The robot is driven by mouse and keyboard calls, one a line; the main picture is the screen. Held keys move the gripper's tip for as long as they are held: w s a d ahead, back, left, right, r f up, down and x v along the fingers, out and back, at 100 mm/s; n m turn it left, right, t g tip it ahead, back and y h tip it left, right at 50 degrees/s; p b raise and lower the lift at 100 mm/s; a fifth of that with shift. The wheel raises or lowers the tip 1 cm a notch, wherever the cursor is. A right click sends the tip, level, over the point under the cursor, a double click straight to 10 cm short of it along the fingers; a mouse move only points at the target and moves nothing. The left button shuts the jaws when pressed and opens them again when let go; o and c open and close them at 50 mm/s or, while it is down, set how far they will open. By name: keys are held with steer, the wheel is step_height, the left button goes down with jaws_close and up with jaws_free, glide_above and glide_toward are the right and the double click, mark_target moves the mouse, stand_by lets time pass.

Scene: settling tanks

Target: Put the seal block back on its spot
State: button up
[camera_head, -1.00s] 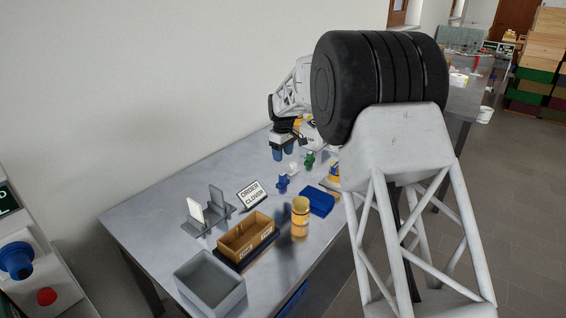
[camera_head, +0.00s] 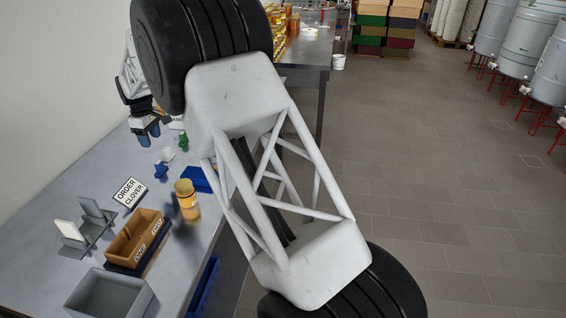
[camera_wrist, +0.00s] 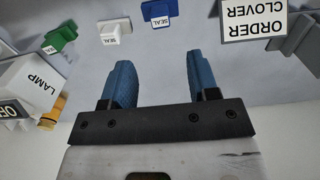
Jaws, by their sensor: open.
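Three small seal blocks stand on the grey table. The blue one (camera_head: 161,172) is nearest the front, with a white one (camera_head: 168,154) and a green one (camera_head: 183,142) behind it. In the wrist view the blue block (camera_wrist: 158,12) and the white block (camera_wrist: 114,32) both read SEAL, and the green block (camera_wrist: 60,36) is at the left. My gripper (camera_head: 148,137) is open, blue-fingered and empty, above the table to the left of the blocks. In the wrist view its fingers (camera_wrist: 157,85) are wide apart with bare table between them. I cannot tell which spot belongs to which block.
An ORDER CLOVER sign (camera_head: 130,193), a grey holder with upright plates (camera_head: 92,208), a brown divided box (camera_head: 122,251) and a grey bin (camera_head: 88,297) stand nearer. An amber jar (camera_head: 188,204) and blue item (camera_head: 196,179) sit by the right edge. A LAMP box (camera_wrist: 32,85) is close left.

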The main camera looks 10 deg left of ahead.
steer(key=d+r+m, duration=0.2)
steer(key=d+r, duration=0.3)
steer(key=d, duration=0.6)
steer(key=d+r+m, duration=0.2)
steer(key=d+r, duration=0.4)
steer(key=d, duration=0.6)
steer(key=d+r+m, duration=0.2)
steer(key=d+r, duration=0.3)
steer(key=d, duration=0.6)
steer(key=s+d+r+m+t, duration=0.1)
steer(key=s+d+r, duration=0.15)
steer(key=d, duration=0.45)
steer(key=s+d+r+m, duration=0.1)
steer(key=s+d, duration=0.2)
steer(key=d, duration=0.4)
steer(key=s+d+m+t, duration=0.1)
steer(key=s+d+m, duration=0.4)
steer(key=s+d, duration=1.2)
steer(key=s+d+f+m, duration=0.2)
steer(key=s+d, duration=0.4)
steer(key=s, duration=0.3)
steer(key=s+d+f+m, duration=0.3)
steer(key=s+d+f, duration=0.1)
steer(key=s+d, duration=0.3)
steer(key=shift+s+d+f+t, duration=0.2)
steer(key=shift+s+t, duration=0.1)
steer(key=shift+s, duration=0.55)
